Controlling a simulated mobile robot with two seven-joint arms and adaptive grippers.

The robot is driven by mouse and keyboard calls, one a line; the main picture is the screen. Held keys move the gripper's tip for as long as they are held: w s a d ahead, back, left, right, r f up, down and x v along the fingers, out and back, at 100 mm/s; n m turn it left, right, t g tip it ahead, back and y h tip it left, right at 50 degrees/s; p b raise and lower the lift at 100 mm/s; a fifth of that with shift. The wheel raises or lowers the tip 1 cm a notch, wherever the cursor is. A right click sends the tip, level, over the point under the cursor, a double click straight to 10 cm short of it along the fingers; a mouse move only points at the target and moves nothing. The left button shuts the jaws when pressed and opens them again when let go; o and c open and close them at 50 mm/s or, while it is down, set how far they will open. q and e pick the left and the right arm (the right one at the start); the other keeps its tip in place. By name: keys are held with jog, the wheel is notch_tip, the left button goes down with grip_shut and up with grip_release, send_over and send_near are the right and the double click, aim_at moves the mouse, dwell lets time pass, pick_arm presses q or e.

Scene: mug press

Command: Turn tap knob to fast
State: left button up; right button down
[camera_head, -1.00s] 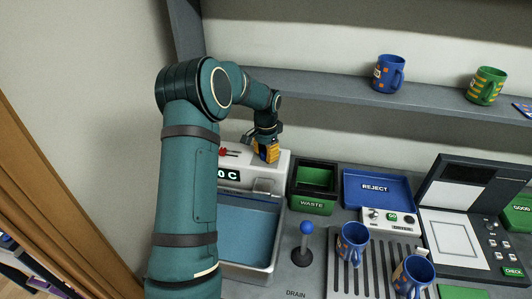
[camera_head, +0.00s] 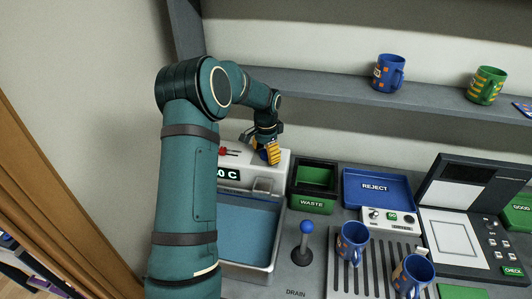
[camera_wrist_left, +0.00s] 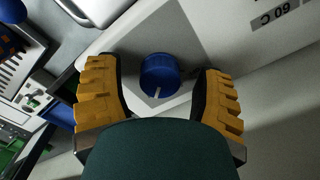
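The blue tap knob (camera_wrist_left: 160,75) sits on a grey patch of the white tap housing (camera_head: 262,183). It is round, with a pale pointer mark at its lower edge in the left wrist view. My left gripper (camera_wrist_left: 157,82) is open, with one yellow finger on each side of the knob and a visible gap on both sides. In the head view my left gripper (camera_head: 270,153) is on top of the housing and mostly hides the knob. No "fast" marking is readable. My right gripper is not in view.
A basin (camera_head: 245,235) lies in front of the housing. To the right are a green waste bin (camera_head: 312,203), a blue reject tray (camera_head: 378,204), a blue-topped lever (camera_head: 303,250) and two blue mugs on a drain grate (camera_head: 375,280). A shelf (camera_head: 330,93) with mugs runs above.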

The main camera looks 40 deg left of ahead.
aim_at(266, 152)
pick_arm(q)
notch_tip(266, 152, up, 12)
dwell(0.6)
dwell(0.5)
